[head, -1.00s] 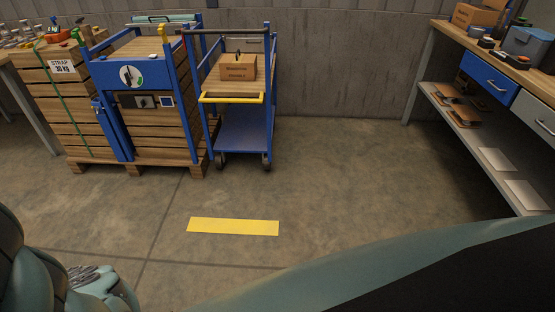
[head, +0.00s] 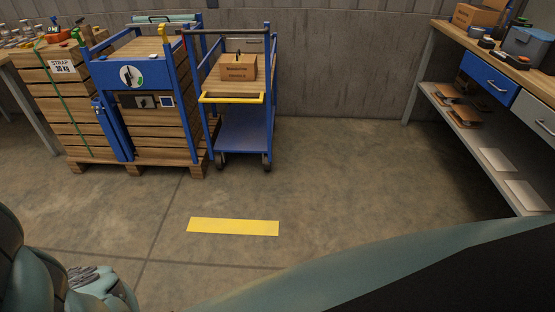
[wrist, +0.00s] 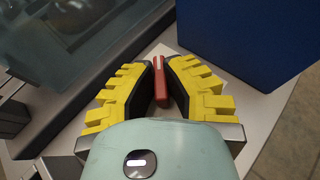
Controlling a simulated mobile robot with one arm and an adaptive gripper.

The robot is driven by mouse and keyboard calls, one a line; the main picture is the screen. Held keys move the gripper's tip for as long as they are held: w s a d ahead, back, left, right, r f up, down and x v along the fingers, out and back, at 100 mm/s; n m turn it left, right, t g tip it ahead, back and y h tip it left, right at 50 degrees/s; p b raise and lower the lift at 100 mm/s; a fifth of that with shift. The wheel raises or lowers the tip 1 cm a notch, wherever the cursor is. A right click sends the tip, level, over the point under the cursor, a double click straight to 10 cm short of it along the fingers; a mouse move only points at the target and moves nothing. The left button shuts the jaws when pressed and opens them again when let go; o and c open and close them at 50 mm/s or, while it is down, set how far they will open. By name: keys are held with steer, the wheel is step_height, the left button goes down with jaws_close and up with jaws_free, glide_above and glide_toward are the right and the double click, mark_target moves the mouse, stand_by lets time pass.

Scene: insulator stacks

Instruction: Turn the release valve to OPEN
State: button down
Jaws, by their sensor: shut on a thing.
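In the wrist view, my gripper (wrist: 161,72) has yellow ribbed fingers with black pads. The fingers are shut on a narrow red handle (wrist: 158,82) with a pale line along its top, which I take to be the release valve's lever. The handle stands out over a light grey metal surface. Its base and any OPEN marking are hidden or out of view. In the head view, neither the gripper nor the red handle shows clearly.
In the wrist view, a dark glazed panel (wrist: 75,45) is at the upper left and a blue block (wrist: 248,35) at the upper right. In the head view, a blue cart (head: 243,125), a strapped wooden crate (head: 60,110) and a workbench (head: 478,52) surround open floor.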

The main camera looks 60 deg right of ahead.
steer(key=shift+s+r+m+t+h+p, duration=0.15)
steer(key=shift+m+t+h+p, duration=0.35)
steer(key=shift+m+t+p, duration=1.35)
steer(key=shift+f+n+h+p, duration=0.2)
steer(key=shift+n+h+p, duration=0.1)
steer(key=shift+p, duration=1.1)
steer(key=shift+m+t+p, duration=0.35)
steer(key=shift+m+p, duration=0.2)
steer(key=shift+p, duration=0.15)
steer(key=shift+m+t+h+p, duration=1)
steer(key=shift+p, duration=0.15)
stand_by(2.9)
